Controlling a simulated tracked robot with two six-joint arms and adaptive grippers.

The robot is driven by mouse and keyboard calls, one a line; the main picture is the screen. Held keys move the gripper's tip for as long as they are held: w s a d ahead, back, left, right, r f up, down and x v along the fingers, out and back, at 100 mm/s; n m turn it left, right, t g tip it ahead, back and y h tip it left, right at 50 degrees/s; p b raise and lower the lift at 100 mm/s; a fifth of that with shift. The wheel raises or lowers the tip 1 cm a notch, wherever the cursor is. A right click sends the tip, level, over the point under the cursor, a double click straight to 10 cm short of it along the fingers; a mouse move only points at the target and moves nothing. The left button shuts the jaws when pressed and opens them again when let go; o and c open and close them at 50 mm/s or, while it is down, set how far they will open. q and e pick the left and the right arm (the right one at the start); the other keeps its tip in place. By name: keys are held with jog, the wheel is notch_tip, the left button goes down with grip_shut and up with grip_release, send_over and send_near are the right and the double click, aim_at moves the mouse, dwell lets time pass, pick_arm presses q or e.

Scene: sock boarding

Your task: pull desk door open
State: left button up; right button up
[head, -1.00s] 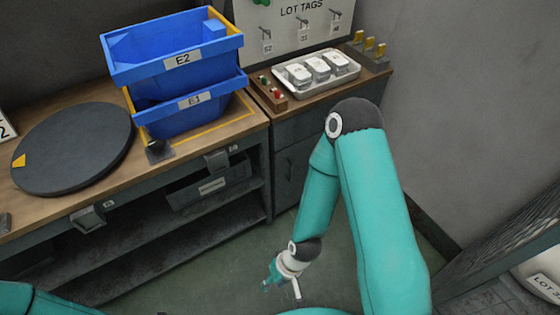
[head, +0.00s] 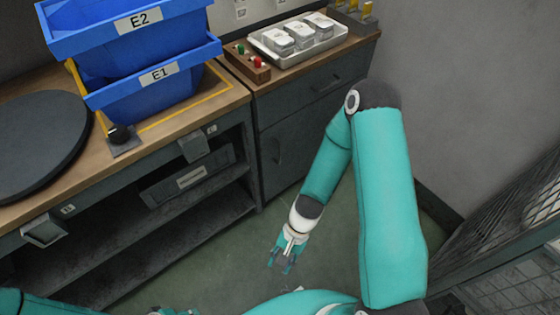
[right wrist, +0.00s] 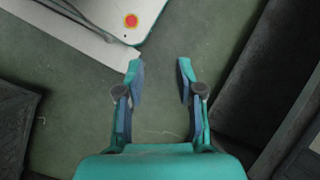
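The grey desk door (head: 288,155) is on the lower front of the desk's right-hand cabinet, under a drawer (head: 318,90). It looks shut, with a dark upright handle (head: 276,150) near its left edge. My right gripper (head: 283,262) is low over the green floor, in front of the desk and apart from the door. In the right wrist view its fingers (right wrist: 159,80) are spread with nothing between them. Only a teal piece of my left arm shows at the lower left corner; small parts at the bottom edge may be my left gripper, too cropped to tell its state.
Blue bins (head: 150,75), a dark round turntable (head: 38,145) and a tray (head: 298,40) of white packs stand on the desktop. Open shelves (head: 190,225) lie left of the cabinet. A grey wall (head: 460,110) and a mesh panel (head: 520,210) bound the right. The floor between is clear.

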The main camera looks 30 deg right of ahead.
jog(key=w+d+f+m+t+y+b, duration=0.2)
jog(key=w+d+f+m+t+b, duration=0.3)
jog(key=w+m+b, duration=0.25)
jog(key=w+d+f+m+t+y+b, duration=0.2)
jog(key=w+d+f+m+t+b, duration=0.25)
jog(key=w+m+b, duration=0.3)
jog(key=w+d+r+m+t+h+b, duration=0.25)
jog(key=d+t+b, duration=0.2)
jog(key=d, duration=0.55)
jog(key=w+d+r+m+t+h+b, duration=0.15)
jog(key=w+d+m+t+b, duration=0.3)
jog(key=d, duration=0.45)
jog(key=b, duration=0.5)
send_over(279, 163)
jog(key=shift+w+d+f+t+h, duration=0.1)
jog(key=shift+w+d+t+h, duration=0.15)
jog(key=shift+w+h, duration=0.05)
pick_arm(q)
notch_tip(279, 163, down, 32)
jog(key=shift+r+p, duration=0.2)
jog(key=shift+p, duration=0.1)
pick_arm(e)
grip_shut()
